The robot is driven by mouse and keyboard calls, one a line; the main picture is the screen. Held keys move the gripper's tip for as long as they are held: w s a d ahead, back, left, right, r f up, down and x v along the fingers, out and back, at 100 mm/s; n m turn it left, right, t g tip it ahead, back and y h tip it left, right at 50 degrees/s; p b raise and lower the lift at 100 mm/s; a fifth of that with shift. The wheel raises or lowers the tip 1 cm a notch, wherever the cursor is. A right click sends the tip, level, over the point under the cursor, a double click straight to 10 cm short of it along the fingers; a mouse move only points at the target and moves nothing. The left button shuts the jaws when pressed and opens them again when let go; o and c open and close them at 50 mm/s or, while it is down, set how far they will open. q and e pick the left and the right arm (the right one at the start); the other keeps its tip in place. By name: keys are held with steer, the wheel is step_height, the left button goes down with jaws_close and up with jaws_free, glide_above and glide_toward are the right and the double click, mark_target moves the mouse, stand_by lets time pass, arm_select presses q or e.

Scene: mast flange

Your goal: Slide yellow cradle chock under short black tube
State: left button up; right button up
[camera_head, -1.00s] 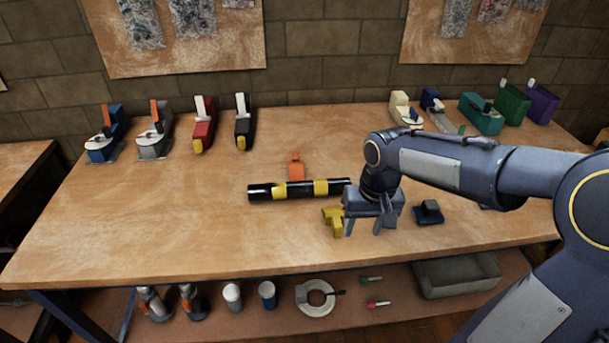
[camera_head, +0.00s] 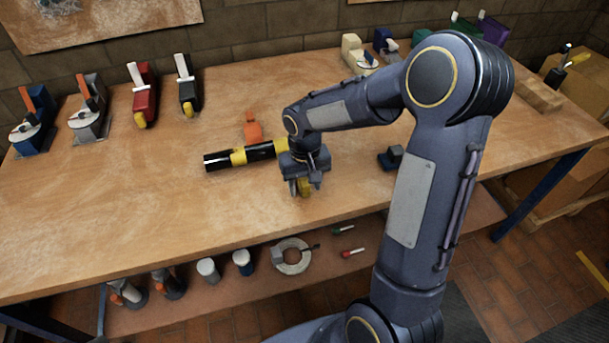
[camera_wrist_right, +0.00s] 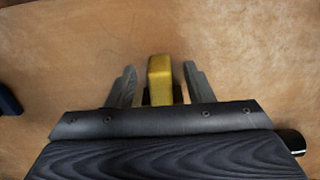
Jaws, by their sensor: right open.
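The short black tube (camera_head: 217,161) with yellow bands lies on the workbench, its right end hidden behind my right gripper. The yellow cradle chock (camera_head: 304,187) is on the bench just in front of the tube's right part, partly covered by the gripper. In the right wrist view the chock (camera_wrist_right: 160,76) stands between the two fingers, with a gap on each side. My right gripper (camera_head: 304,190) is open, pointing down around the chock; its fingers also show in the right wrist view (camera_wrist_right: 160,86). My left gripper is not in view.
An orange chock (camera_head: 252,128) stands behind the tube. A dark blue block (camera_head: 390,158) sits to the right of the gripper. Tape dispensers and clamps (camera_head: 90,110) line the back edge. The bench's left front area is clear.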

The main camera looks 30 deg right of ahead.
steer(key=shift+f, duration=0.1)
jaws_close()
steer(key=shift+w+d+p, duration=0.3)
steer(key=shift+w, duration=0.8)
steer(key=shift+w+d+p, duration=0.25)
steer(key=shift+w, duration=0.8)
jaws_free()
step_height(320, 180, up, 7)
steer(key=shift+w, duration=0.1)
steer(key=shift+r, duration=0.5)
